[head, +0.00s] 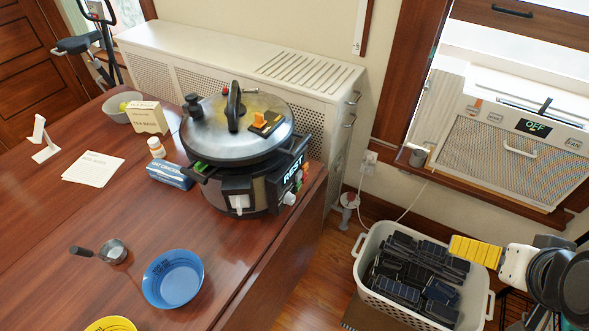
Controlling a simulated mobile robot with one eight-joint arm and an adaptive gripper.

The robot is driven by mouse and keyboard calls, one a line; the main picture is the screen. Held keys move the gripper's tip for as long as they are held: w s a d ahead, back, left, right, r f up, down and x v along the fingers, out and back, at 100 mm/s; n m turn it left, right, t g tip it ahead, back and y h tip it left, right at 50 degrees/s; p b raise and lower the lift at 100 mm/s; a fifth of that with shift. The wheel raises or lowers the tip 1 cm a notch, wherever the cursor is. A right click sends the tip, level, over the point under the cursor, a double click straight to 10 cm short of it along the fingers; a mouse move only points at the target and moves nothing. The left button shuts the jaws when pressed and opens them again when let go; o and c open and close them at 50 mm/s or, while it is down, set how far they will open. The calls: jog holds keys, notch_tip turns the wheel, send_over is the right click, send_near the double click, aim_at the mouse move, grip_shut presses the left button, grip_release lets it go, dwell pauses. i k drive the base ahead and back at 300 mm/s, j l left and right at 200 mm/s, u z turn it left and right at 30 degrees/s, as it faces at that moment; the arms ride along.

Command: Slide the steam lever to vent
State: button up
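A large pressure cooker (233,190) with a domed metal lid (215,140) stands on the wooden table in the head view. A small orange lever (260,118) sits on a dark plate on the right part of the lid, which I take to be the steam lever. Its marked positions are too small to read. A display on the cooker's side reads "REST". My gripper (475,251), with yellow ribbed fingers, is at the right, above a basket and well apart from the cooker. I cannot tell whether its fingers are open or shut.
A black handle (234,106) and a dark knob (192,103) rise from the lid. A blue bowl (173,279), a metal scoop (113,251) and boxes share the table (60,220). A white basket (364,262) of dark blocks stands on the floor.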

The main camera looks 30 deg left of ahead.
aim_at(260, 123)
jog(key=u, duration=1.4)
